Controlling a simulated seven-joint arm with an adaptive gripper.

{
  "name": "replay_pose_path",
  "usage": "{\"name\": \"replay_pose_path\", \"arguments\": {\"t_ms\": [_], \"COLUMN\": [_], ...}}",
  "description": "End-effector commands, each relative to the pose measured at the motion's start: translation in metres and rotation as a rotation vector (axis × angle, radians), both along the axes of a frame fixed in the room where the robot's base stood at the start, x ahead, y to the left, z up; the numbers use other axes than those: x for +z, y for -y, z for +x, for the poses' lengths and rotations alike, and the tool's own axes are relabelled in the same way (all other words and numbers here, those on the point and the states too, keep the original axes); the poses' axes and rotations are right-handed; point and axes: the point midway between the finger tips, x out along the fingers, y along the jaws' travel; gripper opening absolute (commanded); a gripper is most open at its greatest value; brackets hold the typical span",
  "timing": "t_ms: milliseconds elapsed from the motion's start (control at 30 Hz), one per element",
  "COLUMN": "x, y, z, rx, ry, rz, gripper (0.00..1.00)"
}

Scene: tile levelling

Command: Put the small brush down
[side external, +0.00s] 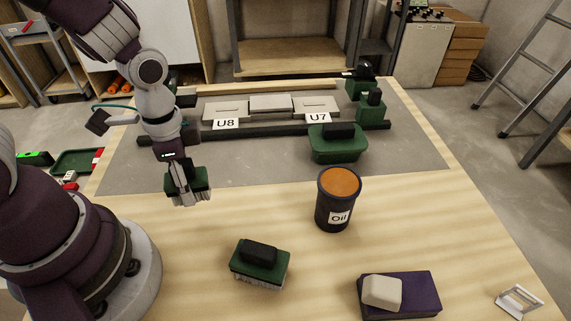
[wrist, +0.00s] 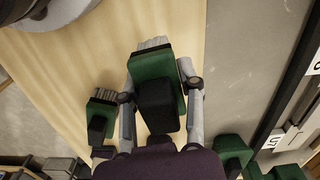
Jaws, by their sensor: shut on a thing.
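My gripper (side external: 187,183) points down at the left of the table, near the border between grey mat and wood. It is shut on the small brush, which has a green body, black grip and pale bristles. The held brush (side external: 201,180) has its bristles facing down; I cannot tell whether they touch the surface. In the wrist view the brush (wrist: 155,72) lies between the two fingers of my gripper (wrist: 157,92). Another green brush with a black grip (side external: 258,264) stands bristles down on the wood at the front; it also shows in the wrist view (wrist: 101,112).
A dark can labelled Oil (side external: 335,205) stands mid-table. A green block with black handle (side external: 337,148) is behind it. Tiles labelled U8 (side external: 225,108) and U7 (side external: 316,107) lie at the back. A purple block (side external: 412,293) bears a pale piece. Wood between can and brushes is clear.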

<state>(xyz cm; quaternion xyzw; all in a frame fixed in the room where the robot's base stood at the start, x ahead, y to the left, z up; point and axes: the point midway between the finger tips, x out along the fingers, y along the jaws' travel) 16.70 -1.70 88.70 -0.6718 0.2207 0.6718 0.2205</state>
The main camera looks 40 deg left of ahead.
Motion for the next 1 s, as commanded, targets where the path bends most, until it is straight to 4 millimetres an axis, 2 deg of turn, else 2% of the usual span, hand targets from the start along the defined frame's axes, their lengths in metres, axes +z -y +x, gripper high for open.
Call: {"name": "replay_pose_path", "arguments": {"t_ms": [100, 167, 500, 700, 900, 1000], "x": [-0.003, -0.004, -0.014, -0.018, -0.019, -0.038], "y": [0.013, 0.016, 0.034, 0.043, 0.047, 0.047], "z": [-0.004, 0.000, 0.090, 0.132, 0.150, 0.150], "rx": [-0.128, -0.151, -0.153, -0.153, -0.152, -0.152], "ry": [-0.001, -0.001, -0.002, -0.004, -0.001, -0.007], "rz": [0.001, 0.001, 0.001, 0.000, 0.000, 0.000], "gripper": [0.00, 0.00, 0.00, 0.00, 0.00, 0.00]}}
